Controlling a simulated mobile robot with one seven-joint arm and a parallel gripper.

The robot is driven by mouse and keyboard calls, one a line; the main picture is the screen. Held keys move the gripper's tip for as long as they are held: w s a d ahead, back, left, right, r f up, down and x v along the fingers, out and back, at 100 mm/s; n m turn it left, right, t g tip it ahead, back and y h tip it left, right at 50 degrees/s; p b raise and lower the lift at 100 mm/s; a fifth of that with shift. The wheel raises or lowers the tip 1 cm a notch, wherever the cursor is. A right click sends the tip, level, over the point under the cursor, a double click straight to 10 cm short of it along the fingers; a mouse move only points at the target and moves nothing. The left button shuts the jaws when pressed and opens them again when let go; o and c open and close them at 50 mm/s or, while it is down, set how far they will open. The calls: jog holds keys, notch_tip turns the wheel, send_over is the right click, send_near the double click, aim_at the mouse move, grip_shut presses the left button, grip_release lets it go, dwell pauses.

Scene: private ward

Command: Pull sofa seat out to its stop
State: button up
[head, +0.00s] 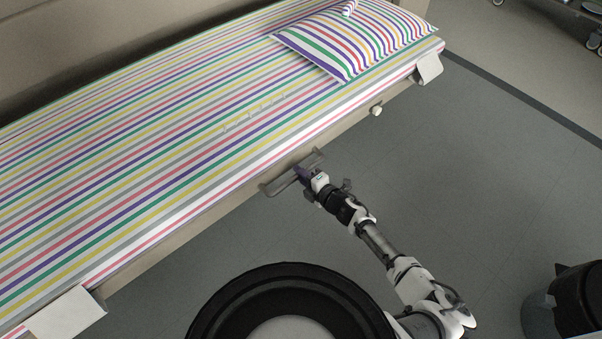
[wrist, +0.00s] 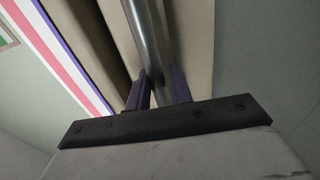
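The sofa seat (head: 150,140) is a long cushion with multicoloured stripes, running from lower left to upper right in the head view. A grey metal bar handle (head: 277,188) stands out from its beige front panel. My gripper (head: 303,172) is at the middle of the handle, reaching in from the lower right. In the wrist view the bar (wrist: 150,35) passes between my two purple fingers (wrist: 160,92), which lie close against both its sides. The striped edge also shows at the left of the wrist view. The seat's far side is against a beige back.
A striped pillow (head: 355,38) lies at the far end of the seat. White flaps (head: 66,313) hang at the front edge at both ends. A small white knob (head: 376,111) sits on the panel. A dark bin (head: 575,300) stands lower right. The grey floor before the seat is mostly clear.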

jog(key=shift+o, duration=1.2)
jog(key=shift+d, duration=0.1)
jog(key=shift+r, duration=0.1)
jog(key=p+v, duration=0.1)
jog(key=v, duration=1.3)
jog(key=shift+p, duration=0.4)
jog(key=shift+w, duration=0.1)
